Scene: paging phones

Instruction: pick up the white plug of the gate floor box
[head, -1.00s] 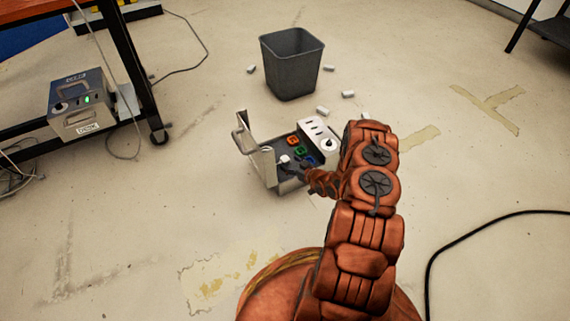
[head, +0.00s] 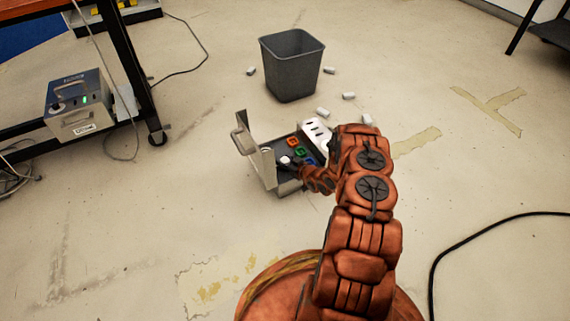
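The floor box (head: 267,168) stands open on the floor at the centre of the head view, its grey lid (head: 245,135) raised on the left. Inside are orange (head: 292,142), green (head: 298,151) and blue (head: 308,160) sockets and a white slotted panel (head: 314,127). A small white piece, which looks like the white plug (head: 284,160), shows at the left of the dark interior. My gripper (head: 291,169) reaches into the box from the right, with its dark fingers close beside the plug. The fingers are too small and dark to tell whether they grip it. My arm covers the box's right end.
A grey bin (head: 292,68) stands behind the box, with several small white pieces (head: 322,112) scattered around it. A grey device (head: 80,105) with a green light sits at the left by a bench leg. A black cable (head: 470,236) lies at the right. The front left floor is clear.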

